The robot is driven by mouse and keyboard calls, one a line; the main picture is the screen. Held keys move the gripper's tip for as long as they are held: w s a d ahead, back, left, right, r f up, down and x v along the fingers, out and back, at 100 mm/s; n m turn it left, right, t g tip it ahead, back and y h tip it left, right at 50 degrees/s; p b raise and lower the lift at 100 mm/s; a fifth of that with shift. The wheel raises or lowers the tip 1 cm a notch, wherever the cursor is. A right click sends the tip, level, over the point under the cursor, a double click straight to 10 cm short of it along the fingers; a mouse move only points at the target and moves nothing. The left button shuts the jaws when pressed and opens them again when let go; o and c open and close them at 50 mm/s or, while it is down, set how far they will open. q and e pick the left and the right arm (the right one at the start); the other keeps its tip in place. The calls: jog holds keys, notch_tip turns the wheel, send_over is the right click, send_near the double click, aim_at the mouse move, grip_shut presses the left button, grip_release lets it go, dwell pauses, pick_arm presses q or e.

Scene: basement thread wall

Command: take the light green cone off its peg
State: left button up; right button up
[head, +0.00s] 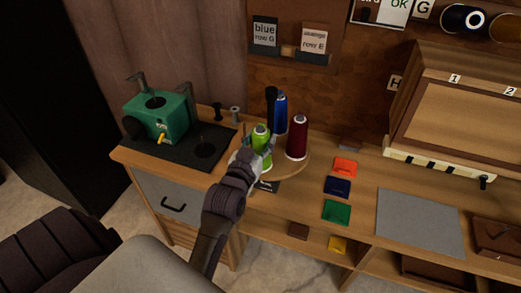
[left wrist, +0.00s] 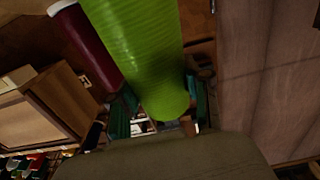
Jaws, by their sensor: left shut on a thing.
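The light green cone (head: 261,140) stands upright on a round wooden stand (head: 290,167) on the bench. My left gripper (head: 258,154) reaches it from the front and is shut on it. In the left wrist view the cone (left wrist: 140,50) fills the middle, between the two fingers (left wrist: 160,112). The peg is hidden by the cone, and I cannot tell whether the cone is still seated on it. My right gripper is not in view.
A dark red cone (head: 297,137) and a blue cone (head: 281,113) stand close by on the stand. A green machine (head: 165,118) is to the left. Coloured cards (head: 337,187) and a grey mat (head: 420,222) lie to the right.

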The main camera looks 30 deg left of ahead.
aim_at(260, 126)
pick_arm(q)
jog(key=shift+r, duration=0.1)
jog(key=shift+c, duration=0.2)
jog(key=shift+r, duration=0.3)
notch_tip(260, 126, up, 8)
jog(key=shift+f+p, duration=0.1)
jog(key=shift+p, duration=0.3)
jog(key=shift+r, duration=0.75)
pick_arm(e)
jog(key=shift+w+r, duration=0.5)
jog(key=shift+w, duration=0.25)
pick_arm(q)
notch_tip(260, 126, up, 4)
jog(key=p, duration=0.5)
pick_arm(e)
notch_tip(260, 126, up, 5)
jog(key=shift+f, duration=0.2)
pick_arm(q)
jog(key=shift+f, duration=0.1)
